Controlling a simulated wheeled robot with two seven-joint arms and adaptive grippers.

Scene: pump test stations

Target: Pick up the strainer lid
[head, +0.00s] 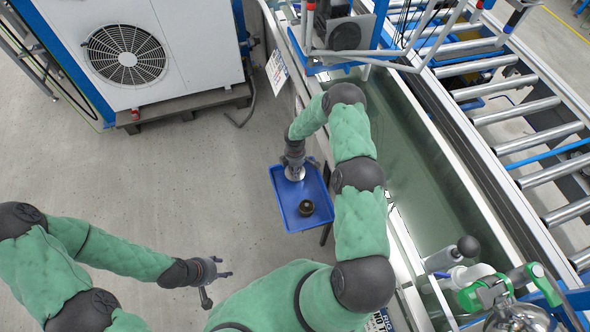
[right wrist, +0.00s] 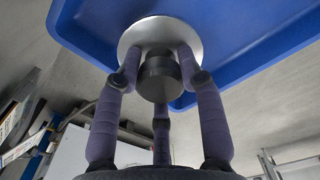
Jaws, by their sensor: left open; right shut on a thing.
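The strainer lid is a silver disc (right wrist: 160,28) with a dark round knob (right wrist: 158,80) in the right wrist view. In the head view its pale rim (head: 295,175) shows at the far end of the blue tray (head: 283,212). My right gripper (head: 294,164) is over the tray with its fingers around the knob, shut on the lid; the fingers also show in the right wrist view (right wrist: 160,60). I cannot tell whether the lid touches the tray. My left gripper (head: 217,272) is open and empty, well left of the tray over the floor.
A small dark round part (head: 306,208) sits in the tray near the lid. A water tank (head: 420,150) lies to the right, with a roller conveyor (head: 530,140) beyond it. A white fan unit (head: 130,50) stands upper left. Open grey floor (head: 150,170) lies left of the tray.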

